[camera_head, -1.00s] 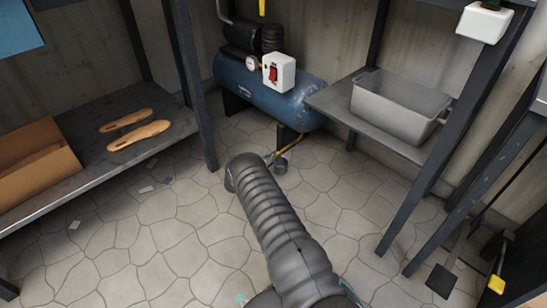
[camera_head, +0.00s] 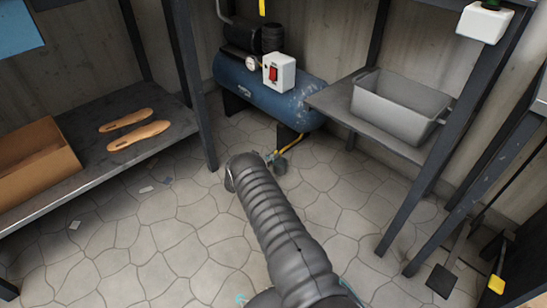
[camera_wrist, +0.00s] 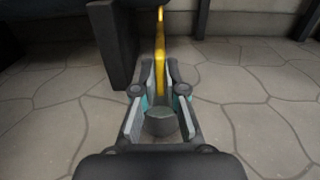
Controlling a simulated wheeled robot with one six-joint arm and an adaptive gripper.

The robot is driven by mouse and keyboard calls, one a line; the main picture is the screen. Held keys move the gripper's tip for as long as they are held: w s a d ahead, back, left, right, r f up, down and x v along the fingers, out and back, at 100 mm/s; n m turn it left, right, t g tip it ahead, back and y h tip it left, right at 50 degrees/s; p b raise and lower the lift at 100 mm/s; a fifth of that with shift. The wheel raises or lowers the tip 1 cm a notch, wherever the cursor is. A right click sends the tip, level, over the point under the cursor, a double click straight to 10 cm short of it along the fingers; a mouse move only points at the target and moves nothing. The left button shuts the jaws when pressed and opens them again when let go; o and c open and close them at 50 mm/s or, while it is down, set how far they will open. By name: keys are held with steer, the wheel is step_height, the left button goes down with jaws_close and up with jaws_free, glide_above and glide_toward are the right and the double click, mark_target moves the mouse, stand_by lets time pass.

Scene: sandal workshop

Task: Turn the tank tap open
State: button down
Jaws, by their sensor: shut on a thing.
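The blue tank (camera_head: 285,105) stands on feet against the back wall in the head view. Its tap has a yellow lever (camera_head: 291,145) low under the tank's right end. The lever (camera_wrist: 161,50) also shows in the wrist view, running away from me between the fingertips. My gripper (camera_wrist: 161,75) is shut on the lever, one finger on each side of it. A grey round piece (camera_wrist: 160,122) sits lower, between the fingers. In the head view my gripper (camera_head: 271,158) is small and partly hidden by my arm.
A shelf with two sandal soles (camera_head: 138,135) and a cardboard box (camera_head: 40,165) is on the left. A grey bin (camera_head: 395,108) stands on a shelf right of the tank. A dark tank foot (camera_wrist: 108,45) is close left of my gripper.

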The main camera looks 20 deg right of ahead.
stand_by(0.3)
steer(key=c, duration=1.3)
jaws_free()
steer(key=shift+o, duration=0.2)
steer(key=v, duration=1.2)
